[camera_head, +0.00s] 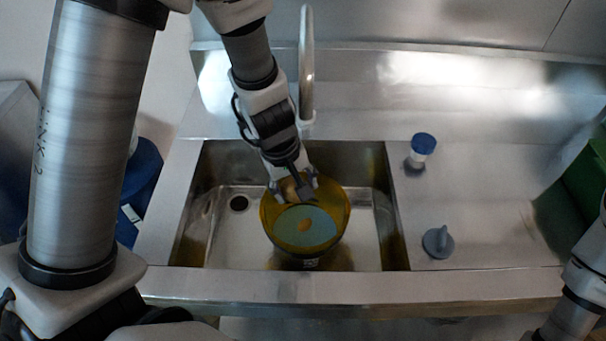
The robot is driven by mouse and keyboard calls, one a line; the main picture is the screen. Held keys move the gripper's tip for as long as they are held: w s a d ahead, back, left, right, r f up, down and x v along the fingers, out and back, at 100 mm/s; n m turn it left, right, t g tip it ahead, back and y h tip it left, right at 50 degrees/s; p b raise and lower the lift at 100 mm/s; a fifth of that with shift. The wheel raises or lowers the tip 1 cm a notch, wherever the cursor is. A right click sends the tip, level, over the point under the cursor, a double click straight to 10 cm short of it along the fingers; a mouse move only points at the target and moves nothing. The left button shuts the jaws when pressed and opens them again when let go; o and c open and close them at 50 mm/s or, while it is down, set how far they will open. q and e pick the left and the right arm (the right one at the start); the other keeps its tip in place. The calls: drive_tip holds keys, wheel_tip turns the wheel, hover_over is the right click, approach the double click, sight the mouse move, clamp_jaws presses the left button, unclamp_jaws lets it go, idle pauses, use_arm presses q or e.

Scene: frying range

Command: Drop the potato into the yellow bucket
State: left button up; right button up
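The yellow bucket (268,224) is see-through and stands in the sink, with a blue-green surface inside. My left gripper (293,189) reaches down over the bucket's back rim. A brownish potato (289,188) shows between its fingers, partly hidden by them, and the fingers look closed on it. A second small tan-orange shape (305,226) shows on the blue-green surface in the bucket; I cannot tell whether it is another potato or a reflection. Part of my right arm shows at the lower right edge, with its gripper out of view.
The steel sink (365,262) surrounds the bucket, with a tap (307,70) behind, close to my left arm. A blue-capped shaker (422,149) and a grey knob-like piece (438,241) stand on the right counter. A green container (588,180) is at the right edge, a blue one (142,170) at left.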

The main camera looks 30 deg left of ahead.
use_arm(q)
drive_tip(key=shift+w+f, duration=0.15)
drive_tip(key=shift+f, duration=0.25)
wheel_tip(320, 180, down, 5)
drive_tip(key=b, duration=0.5)
drive_tip(key=shift+f, duration=0.2)
